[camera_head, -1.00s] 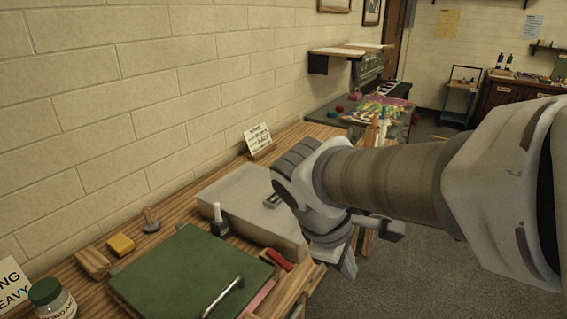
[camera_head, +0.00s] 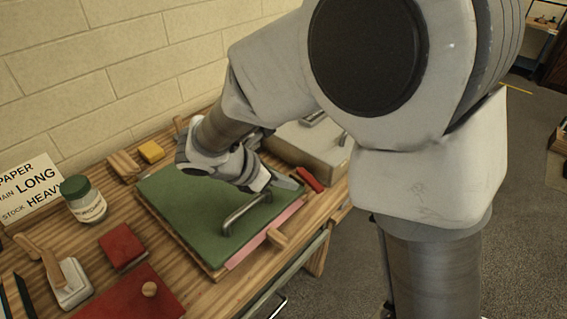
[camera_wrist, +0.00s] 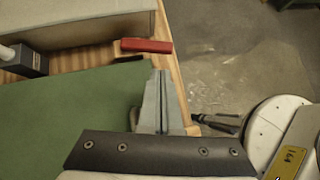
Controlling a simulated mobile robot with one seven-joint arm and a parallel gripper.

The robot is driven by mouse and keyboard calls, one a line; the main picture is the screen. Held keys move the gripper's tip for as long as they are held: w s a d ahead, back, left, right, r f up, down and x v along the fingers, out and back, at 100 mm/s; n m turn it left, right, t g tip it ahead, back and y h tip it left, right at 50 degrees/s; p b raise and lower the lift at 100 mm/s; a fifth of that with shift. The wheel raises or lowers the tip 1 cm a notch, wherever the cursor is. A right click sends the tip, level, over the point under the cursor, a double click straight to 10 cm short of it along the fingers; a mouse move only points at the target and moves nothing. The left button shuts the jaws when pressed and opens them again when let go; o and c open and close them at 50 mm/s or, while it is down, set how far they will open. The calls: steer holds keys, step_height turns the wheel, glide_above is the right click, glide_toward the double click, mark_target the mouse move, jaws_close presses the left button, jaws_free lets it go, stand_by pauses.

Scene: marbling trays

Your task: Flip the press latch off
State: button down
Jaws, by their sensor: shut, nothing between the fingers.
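The press has a flat green board (camera_head: 190,215) with a curved metal handle (camera_head: 245,212) near its front edge. A small wooden block (camera_head: 277,238) sits at that edge beside a pink strip; it may be the latch, but I cannot tell for certain. A red bar (camera_head: 308,180) lies beyond the board, next to the grey box. My gripper (camera_head: 284,181) is shut and empty, low over the board's far right corner, just short of the red bar. In the wrist view, my shut fingers (camera_wrist: 161,85) point toward the red bar (camera_wrist: 147,46), with a gap between.
A grey box (camera_head: 305,145) stands behind the board. A black block with a white stem (camera_wrist: 22,58) stands at its near side in the wrist view. A jar (camera_head: 84,200), a yellow block (camera_head: 151,151) and red pads (camera_head: 121,246) lie to the left. Open floor is at right.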

mark_target(310, 180)
steer(key=b+x, duration=0.1)
steer(key=x, duration=0.5)
